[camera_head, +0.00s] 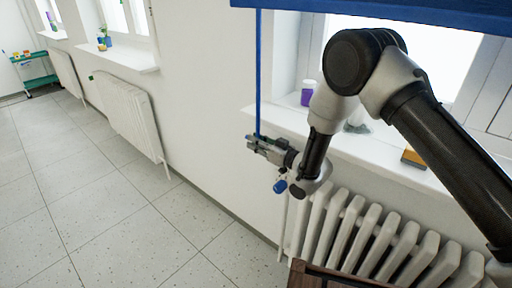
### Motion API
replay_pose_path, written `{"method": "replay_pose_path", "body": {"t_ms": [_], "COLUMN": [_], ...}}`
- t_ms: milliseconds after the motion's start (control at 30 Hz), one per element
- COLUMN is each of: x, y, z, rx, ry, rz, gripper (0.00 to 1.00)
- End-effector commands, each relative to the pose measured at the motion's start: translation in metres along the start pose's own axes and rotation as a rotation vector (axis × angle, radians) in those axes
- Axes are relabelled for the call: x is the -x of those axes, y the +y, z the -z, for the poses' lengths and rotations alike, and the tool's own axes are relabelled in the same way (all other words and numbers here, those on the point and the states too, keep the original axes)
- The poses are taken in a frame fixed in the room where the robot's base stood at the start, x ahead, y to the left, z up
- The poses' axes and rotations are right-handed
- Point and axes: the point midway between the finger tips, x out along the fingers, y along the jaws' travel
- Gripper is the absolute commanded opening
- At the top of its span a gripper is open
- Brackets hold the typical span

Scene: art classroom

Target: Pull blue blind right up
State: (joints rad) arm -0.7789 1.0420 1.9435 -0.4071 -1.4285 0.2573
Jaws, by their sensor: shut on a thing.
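The blue blind (400,10) hangs across the top of the window at the upper right. Only its lower part is in view. A thin blue cord or strip (258,75) hangs straight down from the left side of the blind. Its lower end meets my gripper (254,142), which is in front of the wall just below the window sill. My gripper is shut on the cord. The exact grip point is small and partly hidden by the fingers.
The window sill (272,121) holds a purple cup (307,94) and a small orange-and-dark item (414,159). A white radiator (345,235) stands below it, with a brown wooden surface (330,280) in front. Open tiled floor (110,220) lies left; a green cart (38,74) stands far off.

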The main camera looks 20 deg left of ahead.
Motion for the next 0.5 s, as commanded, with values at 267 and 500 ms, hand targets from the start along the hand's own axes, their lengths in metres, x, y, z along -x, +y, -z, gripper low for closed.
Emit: {"method": "replay_pose_path", "body": {"t_ms": [267, 500], "x": [0.0014, 0.0024], "y": [0.0051, 0.0032], "z": [0.0008, -0.0002], "rx": [-0.002, -0.002], "ry": [0.003, 0.0], "rz": [-0.011, -0.007], "gripper": [0.35, 0.35]}}
